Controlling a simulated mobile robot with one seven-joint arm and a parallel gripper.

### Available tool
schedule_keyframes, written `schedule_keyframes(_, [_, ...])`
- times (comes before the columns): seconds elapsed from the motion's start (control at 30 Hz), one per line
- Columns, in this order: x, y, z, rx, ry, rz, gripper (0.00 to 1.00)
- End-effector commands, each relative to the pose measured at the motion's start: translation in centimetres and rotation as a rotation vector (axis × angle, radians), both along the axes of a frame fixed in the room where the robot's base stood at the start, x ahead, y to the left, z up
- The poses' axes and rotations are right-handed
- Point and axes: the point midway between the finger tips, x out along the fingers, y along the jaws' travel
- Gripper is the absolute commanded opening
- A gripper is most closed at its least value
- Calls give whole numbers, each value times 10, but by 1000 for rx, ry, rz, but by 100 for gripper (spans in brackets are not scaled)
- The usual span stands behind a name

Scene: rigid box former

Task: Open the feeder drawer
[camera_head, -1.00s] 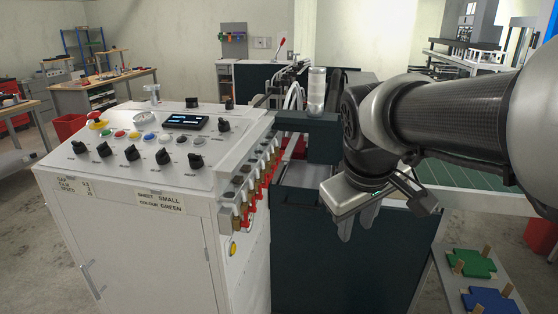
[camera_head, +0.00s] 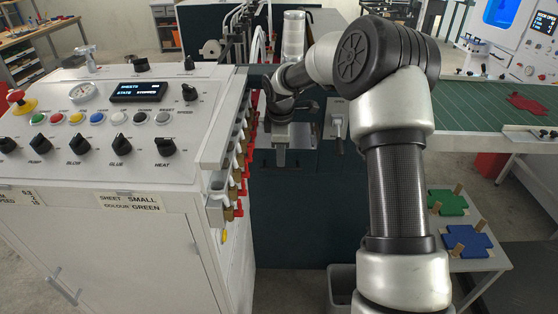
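The dark blue-green front (camera_head: 300,220) below my arm appears to be the feeder's front, to the right of the white control cabinet. I cannot make out which part of it is the drawer, and no handle is clearly visible. My gripper (camera_head: 281,158) is at the top of this front, pointing down. Its fingers look small and overlap, so I cannot tell whether they are open or touch the front. My wrist and forearm hide part of the feeder's top.
The white control cabinet (camera_head: 125,185) stands close on the left, with fittings with red parts (camera_head: 238,160) along its side. A grey bin (camera_head: 341,283) is on the floor. At right are a side table with a green sheet (camera_head: 447,203) and blue sheet (camera_head: 467,241), and a green worktable (camera_head: 475,105).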

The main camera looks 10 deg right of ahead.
Motion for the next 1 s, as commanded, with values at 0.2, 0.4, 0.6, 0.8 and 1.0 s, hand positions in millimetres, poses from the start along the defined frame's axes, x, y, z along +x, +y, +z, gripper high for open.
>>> schedule_keyframes(0.2, [7,-1,-34,1,2,-1,29])
schedule_keyframes(0.4, [11,-2,-48,0,0,-1,29])
schedule_keyframes(0.6, [11,-2,-49,0,0,-2,29])
schedule_keyframes(0.8, [11,-2,-49,0,0,-2,7])
schedule_keyframes(1.0, [11,-2,-49,0,0,-2,0])
